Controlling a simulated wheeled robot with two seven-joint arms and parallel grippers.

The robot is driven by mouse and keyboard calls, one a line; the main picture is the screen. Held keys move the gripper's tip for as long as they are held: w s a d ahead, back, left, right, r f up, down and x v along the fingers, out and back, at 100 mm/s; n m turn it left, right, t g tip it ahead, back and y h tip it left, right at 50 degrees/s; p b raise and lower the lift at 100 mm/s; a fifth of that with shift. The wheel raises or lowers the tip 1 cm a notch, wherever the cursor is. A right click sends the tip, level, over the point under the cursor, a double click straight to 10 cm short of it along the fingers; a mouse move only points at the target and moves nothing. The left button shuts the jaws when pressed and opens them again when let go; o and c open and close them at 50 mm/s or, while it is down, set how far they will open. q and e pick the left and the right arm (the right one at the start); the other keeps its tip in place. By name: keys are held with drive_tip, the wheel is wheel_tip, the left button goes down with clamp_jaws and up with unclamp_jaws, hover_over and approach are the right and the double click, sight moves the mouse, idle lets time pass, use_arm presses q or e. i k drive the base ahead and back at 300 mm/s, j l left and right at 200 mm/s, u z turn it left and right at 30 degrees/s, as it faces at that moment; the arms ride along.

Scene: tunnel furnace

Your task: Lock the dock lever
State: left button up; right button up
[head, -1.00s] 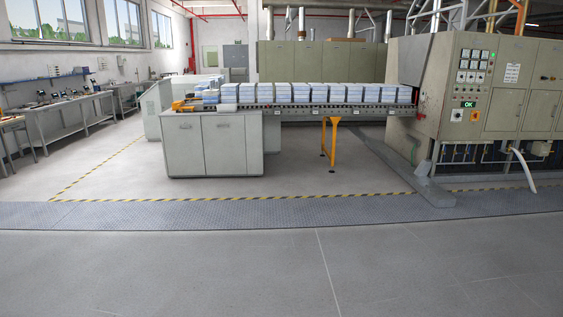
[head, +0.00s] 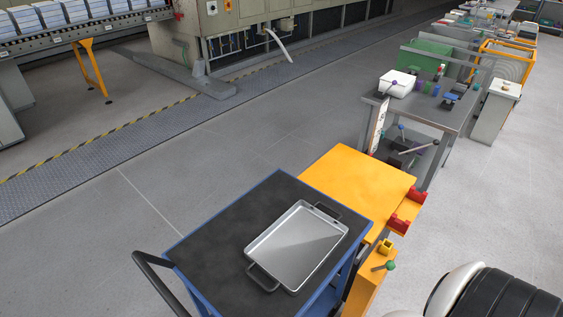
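A short lever with a green knob (head: 390,265) sits on the side of a yellow dock post (head: 369,285), below a small yellow block (head: 385,246). The lever looks close to level; whether it is locked cannot be told. A blue cart (head: 205,212) with a black top stands against the yellow dock table (head: 352,180). A grey metal tray (head: 297,243) with two black handles lies on the cart. Neither gripper shows in the head view; only a white and black part of mine fills the lower right corner.
Red brackets (head: 407,210) sit on the yellow table's right edge. A grey workbench (head: 425,108) stands behind, with other knobbed levers (head: 420,145) at its front side. A conveyor (head: 90,38) is at upper left. The floor left of the cart is clear.

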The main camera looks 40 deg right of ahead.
sight(389, 265)
drive_tip(key=l+z, duration=0.2)
drive_tip(key=z, duration=1.9)
drive_tip(key=l+z, duration=0.4)
drive_tip(key=k+j, duration=0.05)
